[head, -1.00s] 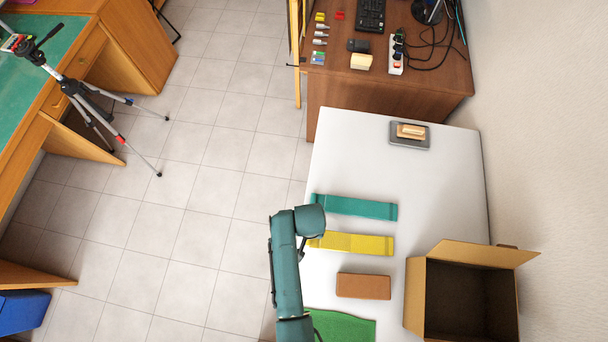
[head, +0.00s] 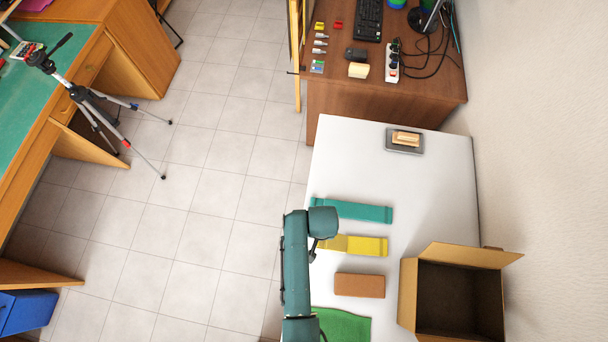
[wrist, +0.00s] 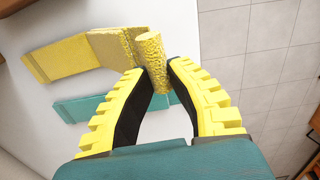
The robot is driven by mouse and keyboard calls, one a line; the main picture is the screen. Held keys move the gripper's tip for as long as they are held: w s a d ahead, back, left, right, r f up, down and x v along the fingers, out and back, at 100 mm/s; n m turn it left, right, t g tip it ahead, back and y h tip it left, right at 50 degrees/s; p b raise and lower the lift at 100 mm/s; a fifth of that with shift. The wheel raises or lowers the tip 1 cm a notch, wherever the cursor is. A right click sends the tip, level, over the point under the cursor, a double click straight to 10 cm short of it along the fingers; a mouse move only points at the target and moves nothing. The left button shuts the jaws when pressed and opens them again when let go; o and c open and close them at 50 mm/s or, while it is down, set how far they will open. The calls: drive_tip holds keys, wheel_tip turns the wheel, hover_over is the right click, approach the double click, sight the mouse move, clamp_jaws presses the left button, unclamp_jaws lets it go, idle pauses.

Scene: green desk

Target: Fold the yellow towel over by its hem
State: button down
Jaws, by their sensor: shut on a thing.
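The yellow towel (head: 362,246) lies as a long strip across the white tabletop in the head view, its left end hidden behind my arm. In the wrist view the towel (wrist: 70,58) lies at upper left, with its near end raised into a thick, rough-textured hem (wrist: 150,45). My gripper (wrist: 158,78) is shut on this hem, which stands up between the yellow-and-black fingers. In the head view the fingers are hidden under my arm.
A teal strip (head: 352,210) lies just beyond the towel, a brown block (head: 359,285) on the near side. A green cloth (head: 344,324) and an open cardboard box (head: 409,295) are nearer. A grey tray (head: 391,146) sits at the far end. The tabletop between is clear.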

drive_tip(key=d+r+p, duration=0.2)
drive_tip(key=d, duration=0.1)
drive_tip(key=shift+s+r+p, duration=0.2)
drive_tip(key=shift+r+p, duration=0.05)
drive_tip(key=shift+p, duration=0.15)
drive_tip(key=shift+d, duration=0.1)
drive_tip(key=shift+d+r, duration=0.2)
drive_tip(key=shift+d, duration=0.15)
drive_tip(key=d, duration=0.1)
drive_tip(key=d+r+p, duration=0.1)
drive_tip(key=d, duration=0.1)
drive_tip(key=shift+s+r+p, duration=0.1)
drive_tip(key=shift+s+p, duration=0.05)
drive_tip(key=shift+p, duration=0.15)
drive_tip(key=shift+d, duration=0.1)
